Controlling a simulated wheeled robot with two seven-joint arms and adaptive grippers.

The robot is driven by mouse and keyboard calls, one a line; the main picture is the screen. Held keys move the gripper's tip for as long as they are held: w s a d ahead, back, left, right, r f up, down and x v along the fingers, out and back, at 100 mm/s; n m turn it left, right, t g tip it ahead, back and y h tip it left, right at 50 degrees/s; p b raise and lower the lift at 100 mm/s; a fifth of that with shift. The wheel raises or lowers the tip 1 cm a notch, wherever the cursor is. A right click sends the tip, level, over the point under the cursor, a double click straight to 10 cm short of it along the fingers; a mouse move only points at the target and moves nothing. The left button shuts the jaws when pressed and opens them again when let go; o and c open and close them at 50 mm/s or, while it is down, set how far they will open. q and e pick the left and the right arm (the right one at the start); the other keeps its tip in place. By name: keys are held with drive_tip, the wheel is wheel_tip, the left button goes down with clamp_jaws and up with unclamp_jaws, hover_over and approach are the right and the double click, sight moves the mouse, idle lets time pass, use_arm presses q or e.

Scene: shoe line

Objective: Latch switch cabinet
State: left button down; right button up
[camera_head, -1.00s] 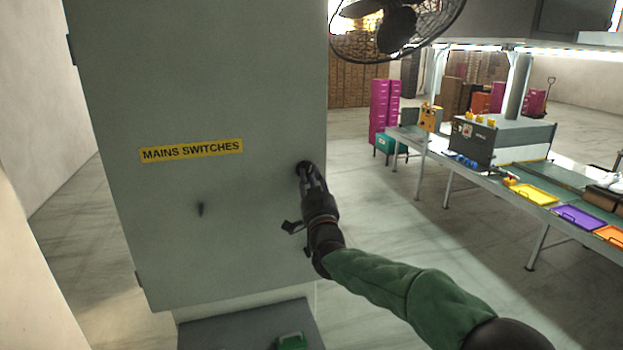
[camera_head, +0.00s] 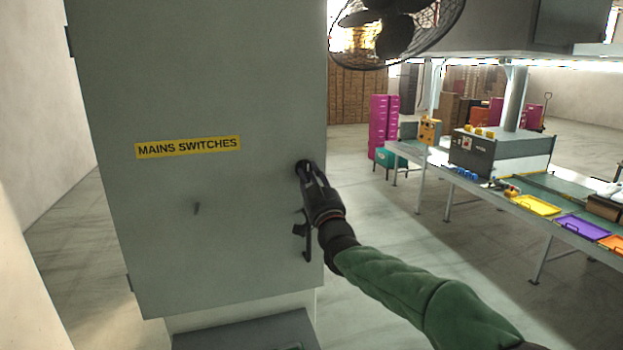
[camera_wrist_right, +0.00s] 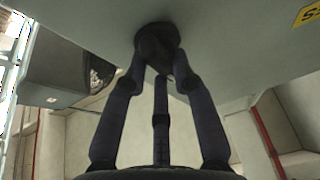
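The grey switch cabinet (camera_head: 230,235) stands at left centre in the head view, its front lying flat with no visible gap. It bears a yellow "MAINS SWITCHES" label (camera_head: 188,147), whose corner also shows in the wrist view (camera_wrist_right: 308,15). A black round knob (camera_wrist_right: 155,42) stands out from the door near its right edge. My right gripper (camera_head: 306,172) reaches it from the lower right. In the wrist view the fingers (camera_wrist_right: 160,75) converge on the knob and appear to touch its sides. The knob is mostly hidden in the head view. My left gripper is out of view.
A black fan (camera_head: 395,30) hangs at the top. A long table (camera_head: 480,185) with yellow (camera_head: 536,205) and purple (camera_head: 583,223) trays runs along the right. Pink cabinets (camera_head: 384,125) stand behind. The floor between cabinet and table is clear.

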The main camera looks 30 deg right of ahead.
drive_tip(key=shift+o, duration=1.3)
drive_tip(key=shift+s+r, duration=0.2)
drive_tip(key=shift+r, duration=0.4)
drive_tip(key=shift+w+f, duration=0.2)
drive_tip(key=shift+f, duration=0.25)
drive_tip(key=v, duration=1.2)
drive_tip(key=shift+w, duration=0.1)
